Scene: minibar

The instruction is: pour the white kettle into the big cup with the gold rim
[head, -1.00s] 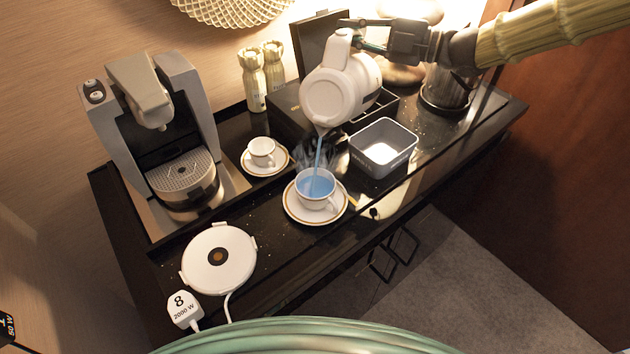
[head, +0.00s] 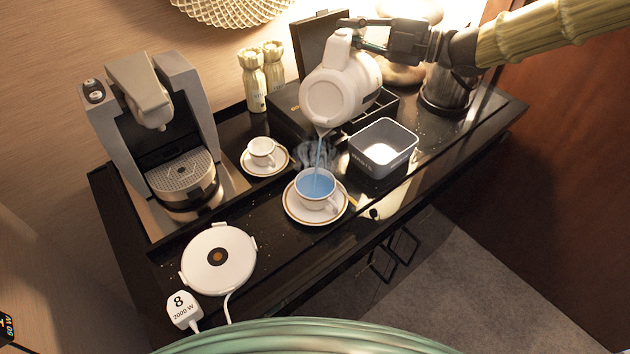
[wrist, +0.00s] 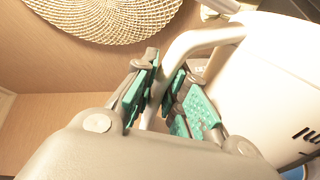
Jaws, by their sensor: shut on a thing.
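The white kettle (head: 338,95) is tilted in the air with its spout down toward the big cup. My gripper (head: 368,38) is shut on its handle; in the wrist view the teal pads of my gripper (wrist: 165,95) close around the white handle (wrist: 183,50). A thin blue stream runs from the spout into the big cup with the gold rim (head: 322,203), which stands upright on a gold-edged saucer (head: 293,211). Blue liquid fills much of the cup, with steam above it. The kettle body (wrist: 260,85) fills the right of the wrist view.
A small cup (head: 262,151) on a saucer stands behind left. A coffee machine (head: 160,130) is at left, a white kettle base (head: 218,262) in front. A grey square box (head: 383,152) sits right of the big cup. A glass pot (head: 446,90) stands further right.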

